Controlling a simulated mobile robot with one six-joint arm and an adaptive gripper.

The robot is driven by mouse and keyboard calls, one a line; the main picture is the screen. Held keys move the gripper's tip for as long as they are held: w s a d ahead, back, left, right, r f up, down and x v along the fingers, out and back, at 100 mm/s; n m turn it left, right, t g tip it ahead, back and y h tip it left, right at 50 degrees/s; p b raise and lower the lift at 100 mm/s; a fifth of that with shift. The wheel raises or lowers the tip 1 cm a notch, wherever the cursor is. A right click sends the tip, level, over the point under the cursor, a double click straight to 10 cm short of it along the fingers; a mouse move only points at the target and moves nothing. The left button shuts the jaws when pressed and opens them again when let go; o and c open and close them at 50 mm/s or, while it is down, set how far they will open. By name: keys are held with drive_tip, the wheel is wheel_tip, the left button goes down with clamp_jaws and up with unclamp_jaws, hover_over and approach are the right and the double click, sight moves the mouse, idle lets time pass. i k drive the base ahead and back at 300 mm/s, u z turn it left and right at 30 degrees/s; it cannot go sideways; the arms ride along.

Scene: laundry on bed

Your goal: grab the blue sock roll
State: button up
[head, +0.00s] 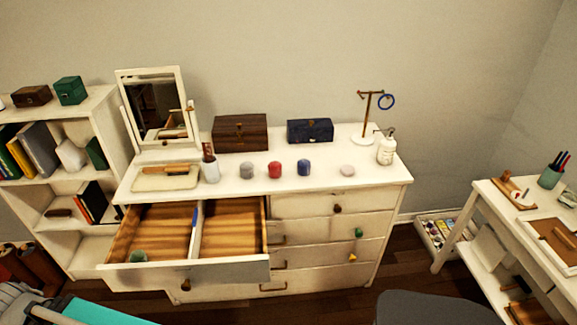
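The blue sock roll (304,167) stands on the white dresser top (330,180), near its front edge. A red roll (275,169) and a grey roll (247,170) are in a row to its left, with small gaps between them. A flatter pale pink roll (347,170) lies to its right. Nothing covers the blue roll. My gripper is not visible in the head view.
The dresser's top left drawer (230,272) is pulled open, with a small green thing (138,256) at its front. A mirror (157,105), brown box (240,134), blue box (310,131) and jewellery stand (367,115) stand behind. A dark grey seat (435,308) is in front.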

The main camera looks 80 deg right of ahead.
sight(304, 165)
drive_tip(key=u, duration=0.2)
drive_tip(key=k, duration=1.8)
drive_tip(key=z, duration=1)
drive_tip(key=i, duration=0.35)
